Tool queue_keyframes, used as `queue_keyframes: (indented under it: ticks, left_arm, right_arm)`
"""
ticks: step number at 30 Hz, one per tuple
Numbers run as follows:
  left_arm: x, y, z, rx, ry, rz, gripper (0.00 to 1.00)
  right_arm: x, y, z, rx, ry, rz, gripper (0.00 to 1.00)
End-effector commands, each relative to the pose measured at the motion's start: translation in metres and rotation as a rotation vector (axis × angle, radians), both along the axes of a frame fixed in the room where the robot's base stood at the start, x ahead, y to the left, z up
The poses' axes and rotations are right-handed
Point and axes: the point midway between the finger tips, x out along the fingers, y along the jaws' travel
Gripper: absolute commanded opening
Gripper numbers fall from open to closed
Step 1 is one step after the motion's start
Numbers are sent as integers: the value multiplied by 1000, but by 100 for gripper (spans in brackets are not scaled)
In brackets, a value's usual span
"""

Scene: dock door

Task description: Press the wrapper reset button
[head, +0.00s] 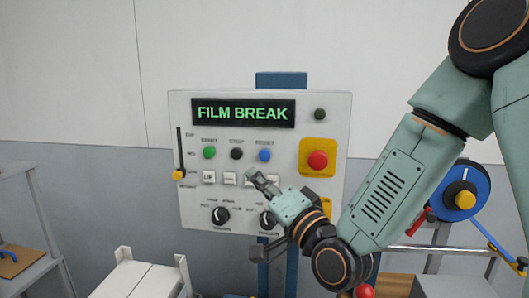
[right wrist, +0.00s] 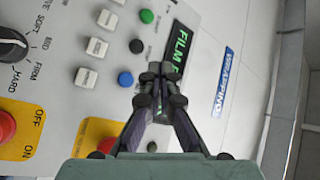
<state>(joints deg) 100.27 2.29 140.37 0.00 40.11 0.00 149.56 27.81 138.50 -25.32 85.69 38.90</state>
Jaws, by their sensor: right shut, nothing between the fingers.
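The blue button (head: 265,155), whose label looks like RESET, is on the grey-white control panel (head: 190,110), right of a black button (head: 236,154) and a green button (head: 209,152). My right gripper (head: 257,177) is shut and empty, its tips just below the blue button in the head view. In the right wrist view the blue button (right wrist: 125,79) shows left of the shut fingertips (right wrist: 160,76), uncovered. Any gap between tips and panel is hard to judge. My left gripper is not in view.
A display reading FILM BREAK (head: 243,113) is above the buttons. A red mushroom button (head: 318,160) on yellow is to the right. White square buttons (head: 209,177) and black knobs (head: 220,215) are below. A yellow-tipped lever (head: 178,175) is at the left.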

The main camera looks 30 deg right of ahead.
Motion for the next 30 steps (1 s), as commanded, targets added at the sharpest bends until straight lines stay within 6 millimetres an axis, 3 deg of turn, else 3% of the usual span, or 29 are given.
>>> queue_keyframes:
  ticks: [14,30]
  left_arm:
    - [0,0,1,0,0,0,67]
    - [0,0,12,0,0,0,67]
  right_arm:
    - [3,-3,2,15,-9,0,0]
    - [54,-41,2,13,-10,1,0]
